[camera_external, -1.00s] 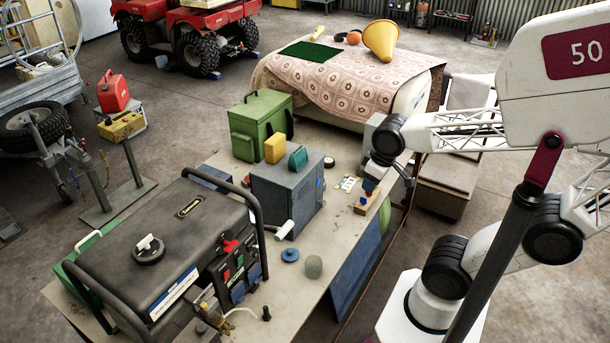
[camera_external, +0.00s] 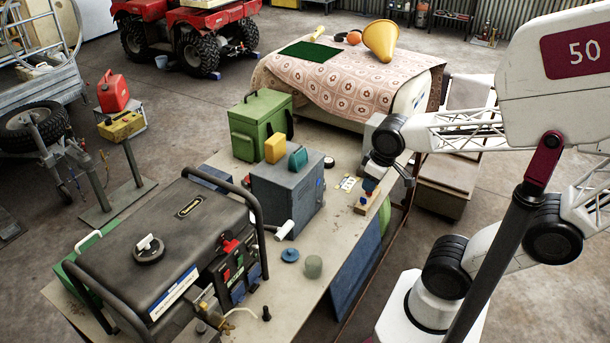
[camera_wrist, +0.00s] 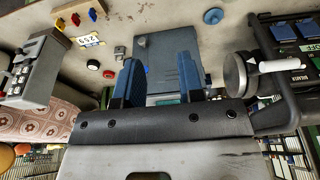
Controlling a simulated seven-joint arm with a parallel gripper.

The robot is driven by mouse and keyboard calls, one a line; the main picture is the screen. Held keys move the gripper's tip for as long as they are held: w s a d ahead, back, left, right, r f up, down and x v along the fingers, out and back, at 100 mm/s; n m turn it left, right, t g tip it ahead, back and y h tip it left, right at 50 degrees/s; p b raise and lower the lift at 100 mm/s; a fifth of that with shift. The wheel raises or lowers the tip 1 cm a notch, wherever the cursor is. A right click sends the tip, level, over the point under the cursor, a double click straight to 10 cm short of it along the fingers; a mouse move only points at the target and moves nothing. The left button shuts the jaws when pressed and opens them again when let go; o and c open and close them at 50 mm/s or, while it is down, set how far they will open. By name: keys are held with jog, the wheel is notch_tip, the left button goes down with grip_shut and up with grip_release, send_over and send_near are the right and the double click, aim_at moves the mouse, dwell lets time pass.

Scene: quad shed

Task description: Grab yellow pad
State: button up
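The yellow pad (camera_external: 275,149) stands upright on top of the grey metal box (camera_external: 287,190) on the workbench in the external view. A teal pad (camera_external: 298,158) stands just right of it on the same box. My gripper (camera_wrist: 160,84) shows in the wrist view as two blue fingers set well apart, with no object visibly held. The grey box (camera_wrist: 158,52) lies beyond the fingers, with a teal sliver low between them. I cannot make out the yellow pad in the wrist view. In the external view my arm's end is over the bench's right side, right of the box and apart from the pad.
A green metal case (camera_external: 260,125) stands behind the yellow pad. A black generator (camera_external: 165,250) with a tube frame stands in front left.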

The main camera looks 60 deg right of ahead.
jog(key=shift+o, duration=0.2)
jog(key=o, duration=0.6)
jog(key=shift+w+r, duration=0.1)
notch_tip(320, 180, up, 7)
jog(key=n+g+y, duration=0.2)
jog(key=n+g, duration=0.1)
jog(key=n, duration=1.5)
send_over(275, 138)
jog(key=shift+s+d, duration=0.35)
jog(key=shift+s, duration=0.1)
jog(key=shift+w, duration=0.4)
jog(key=shift+a+f, duration=0.15)
jog(key=shift+f, duration=1.15)
